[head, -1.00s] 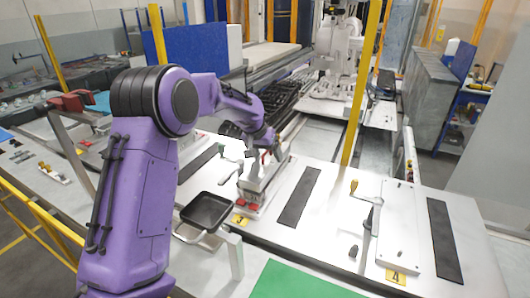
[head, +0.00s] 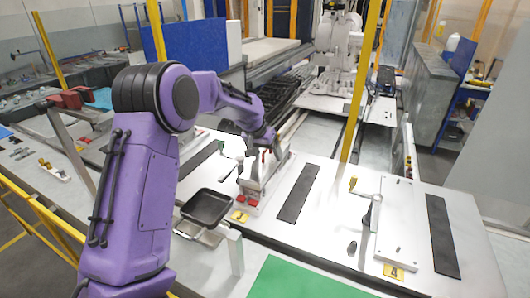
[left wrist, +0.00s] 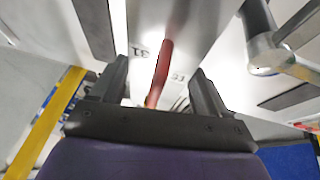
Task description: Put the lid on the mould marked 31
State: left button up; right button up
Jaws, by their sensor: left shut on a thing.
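My left gripper (head: 262,144) is at the pale metal mould fixture (head: 262,184) by the label 3 in the head view. In the left wrist view, the fingers of my left gripper (left wrist: 160,82) stand on either side of a red bar (left wrist: 163,66), apparently the lid's handle. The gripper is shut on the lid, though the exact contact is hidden. A pale surface near the bar carries the mark 31 (left wrist: 138,51). A second, similar mark shows right of the bar. I cannot tell which mark is on the lid or whether lid and mould touch. My right gripper is not in view.
A black tray (head: 207,206) stands left of the fixture. A dark strip (head: 299,193) lies to its right. A pale plate (head: 399,225) with a lever (head: 370,210) is by the label 4 (head: 393,272). A yellow post (head: 357,95) rises behind the bench.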

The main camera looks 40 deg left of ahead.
pick_arm(q)
jog(key=shift+f, duration=0.35)
dwell(0.3)
jog(key=o, duration=1.5)
jog(key=shift+s+f, duration=0.1)
jog(key=b+v, duration=0.2)
jog(key=v, duration=0.7)
jog(key=shift+d+r, duration=0.1)
jog(key=shift+r, duration=0.15)
jog(key=shift+s+r, duration=0.25)
jog(key=shift+r, duration=0.25)
